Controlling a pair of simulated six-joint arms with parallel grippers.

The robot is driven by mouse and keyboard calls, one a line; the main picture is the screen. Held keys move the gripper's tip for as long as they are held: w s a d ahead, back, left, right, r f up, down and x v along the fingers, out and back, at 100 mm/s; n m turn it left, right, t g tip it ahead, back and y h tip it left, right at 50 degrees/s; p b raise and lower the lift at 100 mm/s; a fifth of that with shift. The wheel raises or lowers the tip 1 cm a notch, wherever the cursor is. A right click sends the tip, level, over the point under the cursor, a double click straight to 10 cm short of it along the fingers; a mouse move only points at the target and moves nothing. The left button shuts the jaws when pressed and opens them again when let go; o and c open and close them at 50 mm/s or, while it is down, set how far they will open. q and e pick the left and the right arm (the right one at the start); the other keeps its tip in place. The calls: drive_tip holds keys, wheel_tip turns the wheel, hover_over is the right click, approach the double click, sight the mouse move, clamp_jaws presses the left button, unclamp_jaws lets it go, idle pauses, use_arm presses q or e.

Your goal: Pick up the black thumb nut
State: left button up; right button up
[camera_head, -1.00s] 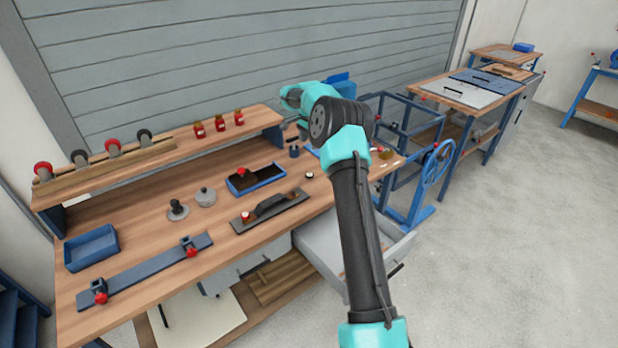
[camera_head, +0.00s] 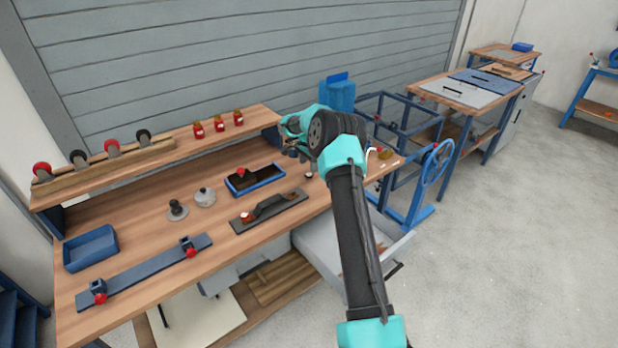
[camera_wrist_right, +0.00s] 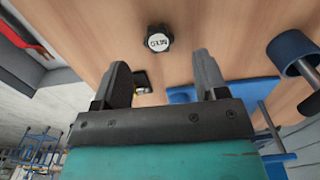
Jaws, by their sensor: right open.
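The black thumb nut (camera_wrist_right: 158,38) shows in the right wrist view as a small lobed black knob with a white lettered top, on the wooden bench top. In the head view a small dark knob with a pale top (camera_head: 308,175), likely the same nut, sits on the bench just left of my right arm. My right gripper (camera_wrist_right: 163,68) is open and empty. The nut lies beyond its fingertips, roughly centred between them and not touched. My left gripper is not in view.
A blue tray (camera_head: 262,187) and a dark fixture plate with a red knob (camera_head: 275,211) lie left of the nut. In the wrist view, a blue cylindrical part (camera_wrist_right: 291,54) stands to the right. An open drawer (camera_head: 325,258) juts out below the bench front.

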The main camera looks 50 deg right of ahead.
sight(309, 173)
drive_tip(key=shift+f, duration=2.6)
drive_tip(key=c, duration=1)
drive_tip(key=shift+r, duration=0.1)
drive_tip(key=shift+r, duration=0.4)
drive_tip(key=shift+s+a+r, duration=0.15)
drive_tip(key=shift+a+r, duration=0.05)
drive_tip(key=shift+r, duration=0.5)
drive_tip(key=shift+s+a+r, duration=0.15)
drive_tip(key=shift+a+r, duration=0.05)
drive_tip(key=shift+r, duration=0.45)
drive_tip(key=s+a, duration=0.3)
drive_tip(key=s+a+r, duration=0.1)
drive_tip(key=s+a, duration=0.2)
drive_tip(key=a, duration=0.1)
drive_tip(key=s+a, duration=0.4)
drive_tip(key=shift+a+r, duration=0.2)
